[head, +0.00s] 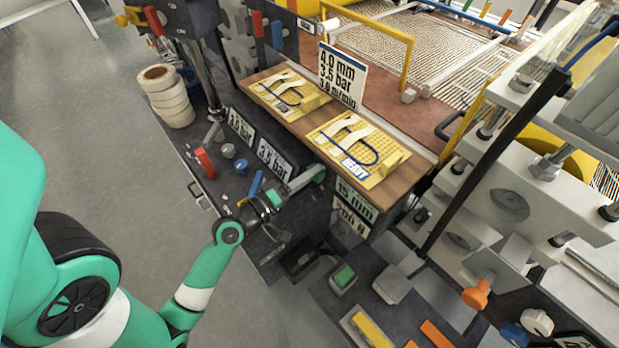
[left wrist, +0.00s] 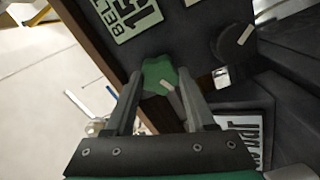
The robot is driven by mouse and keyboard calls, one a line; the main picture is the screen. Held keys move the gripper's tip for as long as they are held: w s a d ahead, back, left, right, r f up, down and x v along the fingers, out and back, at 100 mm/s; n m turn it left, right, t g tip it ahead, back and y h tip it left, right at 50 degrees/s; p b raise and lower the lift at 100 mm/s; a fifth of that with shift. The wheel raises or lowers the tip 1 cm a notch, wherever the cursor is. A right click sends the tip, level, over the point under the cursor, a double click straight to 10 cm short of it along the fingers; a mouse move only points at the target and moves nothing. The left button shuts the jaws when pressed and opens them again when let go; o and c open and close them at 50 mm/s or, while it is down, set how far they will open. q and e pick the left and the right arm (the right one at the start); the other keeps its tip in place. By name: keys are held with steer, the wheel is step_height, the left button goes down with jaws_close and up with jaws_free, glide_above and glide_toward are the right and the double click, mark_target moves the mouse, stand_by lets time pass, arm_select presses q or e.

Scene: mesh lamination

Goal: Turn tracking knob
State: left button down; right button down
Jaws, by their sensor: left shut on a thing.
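A green knob (left wrist: 157,74) with a pale pointer mark sits on a dark panel in the left wrist view. It also shows as a small green end (head: 320,172) below the wooden ledge in the head view. My left gripper (left wrist: 160,80) has a finger on each side of the green knob and is shut on it. In the head view my left gripper (head: 312,177) reaches in from the left to the panel's front. A dark round knob (left wrist: 232,44) with a pale mark sits to the right of the green one. My right gripper is not in view.
A green button (head: 344,276) lies below right. The floor at left is clear.

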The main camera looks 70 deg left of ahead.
arm_select(q)
steer(key=shift+m+b, duration=0.85)
steer(key=shift+m, duration=1.45)
steer(key=shift+c, duration=1.2)
jaws_free()
steer(key=shift+s, duration=0.1)
steer(key=v, duration=1.1)
steer(key=shift+s, duration=0.2)
steer(key=shift+d, duration=0.1)
